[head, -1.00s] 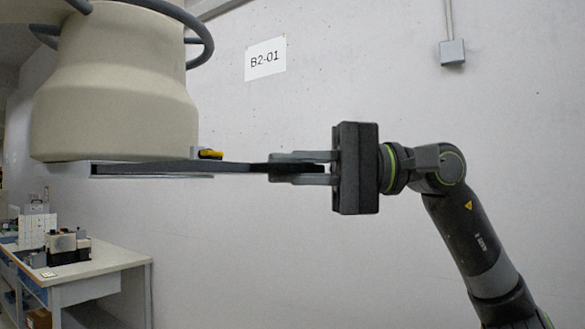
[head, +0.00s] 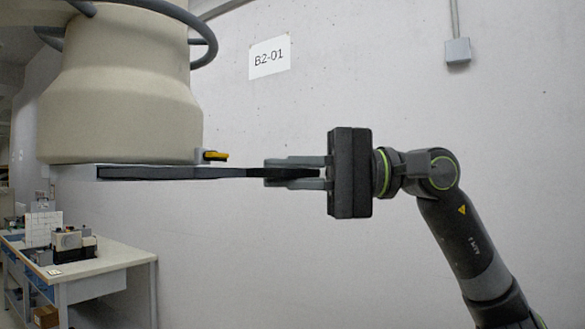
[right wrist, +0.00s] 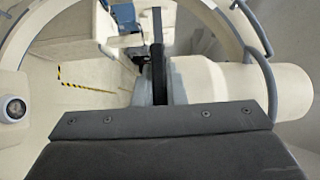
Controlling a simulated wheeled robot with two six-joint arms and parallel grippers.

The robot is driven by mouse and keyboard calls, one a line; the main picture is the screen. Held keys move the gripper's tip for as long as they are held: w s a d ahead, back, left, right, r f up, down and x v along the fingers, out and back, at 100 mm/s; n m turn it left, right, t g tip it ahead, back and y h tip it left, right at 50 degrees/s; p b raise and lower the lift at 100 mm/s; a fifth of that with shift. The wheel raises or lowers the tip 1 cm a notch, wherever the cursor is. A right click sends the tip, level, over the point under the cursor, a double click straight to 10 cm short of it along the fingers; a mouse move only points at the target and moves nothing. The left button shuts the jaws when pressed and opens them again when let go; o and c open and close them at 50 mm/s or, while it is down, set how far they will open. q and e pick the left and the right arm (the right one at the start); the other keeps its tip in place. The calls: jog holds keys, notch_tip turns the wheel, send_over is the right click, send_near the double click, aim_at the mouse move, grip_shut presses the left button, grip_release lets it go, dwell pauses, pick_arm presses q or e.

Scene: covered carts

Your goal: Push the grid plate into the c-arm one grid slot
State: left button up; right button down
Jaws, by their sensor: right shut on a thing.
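The grid plate (head: 170,173) is a thin dark plate seen edge-on in the head view. It lies level, close under the bottom of the beige c-arm housing (head: 120,100), at its grid slot. Its narrow end sticks out to the right, past the yellow latch (head: 216,156). My right gripper (head: 268,174) is shut on that narrow end, with its fingers pointing left. In the right wrist view the plate (right wrist: 157,60) stands as a dark upright strip between the fingers. How deep it sits in the slot is hard to tell. My left gripper is not in view.
A workbench (head: 105,268) with small equipment stands at the lower left. A curved grey rail (head: 203,30) runs around the housing top. A wall sign (head: 269,58) hangs behind. The space below the plate and gripper looks clear.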

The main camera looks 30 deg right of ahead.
aim_at(246, 172)
jog(key=shift+w+a+r+p, duration=0.1)
jog(key=shift+w+a+p, duration=0.35)
jog(key=shift+w+p, duration=0.55)
jog(key=shift+w+a+f+p, duration=0.1)
jog(key=shift+w+a+p, duration=0.35)
jog(key=shift+w+p, duration=0.6)
jog(key=shift+w+a+r+p, duration=0.1)
jog(key=shift+w+a+p, duration=0.35)
jog(key=shift+w+p, duration=0.55)
jog(key=shift+w+a+p, duration=0.3)
jog(key=shift+w+p, duration=0.1)
jog(key=shift+w, duration=0.35)
jog(key=shift+w+a+p, duration=0.25)
jog(key=shift+w+p, duration=0.15)
jog(key=shift+w, duration=0.35)
jog(key=shift+w+a+p, duration=0.35)
jog(key=shift+w+p, duration=0.1)
jog(key=shift+w, duration=0.4)
jog(key=shift+w+a+p, duration=0.4)
jog(key=shift+w+p, duration=0.05)
jog(key=shift+w, duration=0.35)
jog(key=shift+w+a+p, duration=0.35)
jog(key=shift+w+p, duration=0.1)
jog(key=shift+w, duration=0.4)
